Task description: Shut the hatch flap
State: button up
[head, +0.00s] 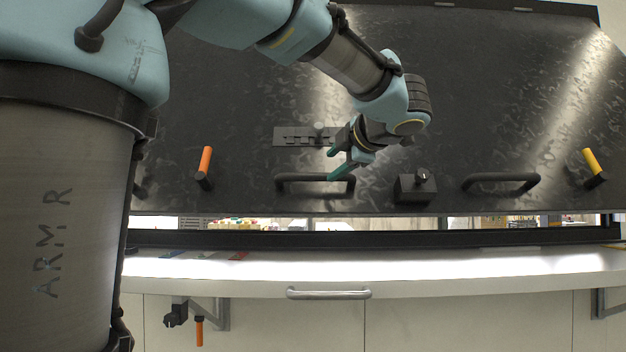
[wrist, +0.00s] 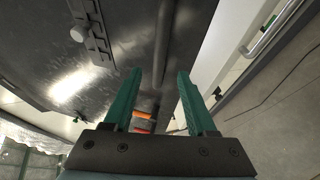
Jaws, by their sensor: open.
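The hatch flap (head: 480,95) is a large dark, scuffed metal panel filling the upper part of the head view. A narrow bright gap runs between its lower edge and the sill, so it stands slightly open. It carries a left bar handle (head: 300,178) and a right bar handle (head: 505,180) near its lower edge. My gripper (head: 337,164) is open, its green fingers close to the left bar handle. In the wrist view the open fingers (wrist: 157,78) point at the flap surface (wrist: 130,35), with a dark bar showing between them. Contact cannot be told.
An orange lever (head: 205,162) and a yellow lever (head: 590,163) sit on the flap, with a dark knob block (head: 417,186) between the handles. A pale counter (head: 420,268) with a metal rail (head: 329,294) runs below. Small items show through the gap.

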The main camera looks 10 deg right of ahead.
aim_at(319, 176)
jog(key=p+x, duration=0.2)
jog(key=x, duration=0.8)
jog(key=shift+c, duration=0.2)
grip_shut()
jog(key=shift+w+f, duration=0.1)
dwell(1.0)
